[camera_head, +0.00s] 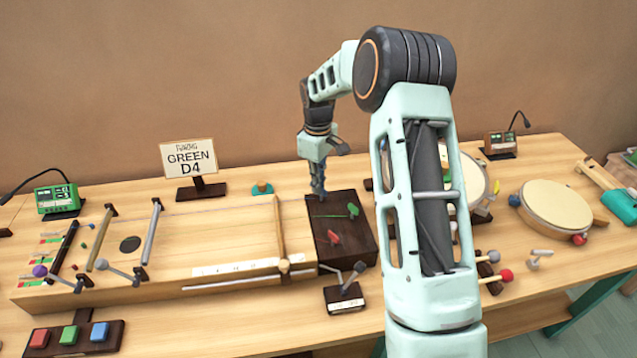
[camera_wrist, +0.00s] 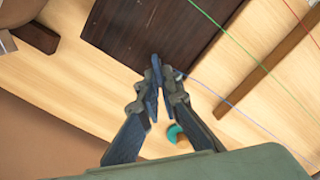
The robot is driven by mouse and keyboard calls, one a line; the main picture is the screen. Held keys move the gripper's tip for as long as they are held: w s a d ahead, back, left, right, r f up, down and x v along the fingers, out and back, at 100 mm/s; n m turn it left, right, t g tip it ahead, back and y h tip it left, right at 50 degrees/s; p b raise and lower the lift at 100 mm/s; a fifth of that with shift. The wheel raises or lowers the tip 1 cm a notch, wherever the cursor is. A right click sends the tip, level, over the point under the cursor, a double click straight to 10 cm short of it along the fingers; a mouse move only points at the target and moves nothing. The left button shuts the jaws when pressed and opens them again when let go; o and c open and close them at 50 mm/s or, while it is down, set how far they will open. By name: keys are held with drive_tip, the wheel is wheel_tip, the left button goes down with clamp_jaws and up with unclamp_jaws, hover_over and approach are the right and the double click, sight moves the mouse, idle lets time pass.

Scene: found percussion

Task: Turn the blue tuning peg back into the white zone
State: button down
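The dark wooden peg block (camera_head: 350,245) sits at the right end of the long stringed box. A green peg (camera_head: 353,210) and a red peg (camera_head: 334,237) stand on it. My gripper (camera_head: 319,194) points down at the block's far left corner, its fingertips close together. In the wrist view my gripper (camera_wrist: 160,66) is at the block's edge (camera_wrist: 135,30). A small bit of the blue tuning peg (camera_wrist: 179,75) shows beside the right fingertip, at the end of a blue string. The fingers hide most of it; whether it is between them is unclear. I cannot make out the white zone.
A teal-and-wood object (camera_head: 262,188) lies behind the box. A sign reading "GREEN D4" (camera_head: 190,158) stands at the back. A wooden bridge bar (camera_head: 281,232) crosses the box left of the block. A small lever stand (camera_head: 345,297) is in front; drums (camera_head: 556,208) are at right.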

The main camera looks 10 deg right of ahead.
drive_tip(key=shift+n, duration=1.1)
drive_tip(key=shift+a, duration=0.1)
drive_tip(key=c, duration=2.2)
unclamp_jaws()
drive_tip(key=shift+o, duration=0.2)
drive_tip(key=shift+s, duration=0.1)
wheel_tip(320, 180, up, 12)
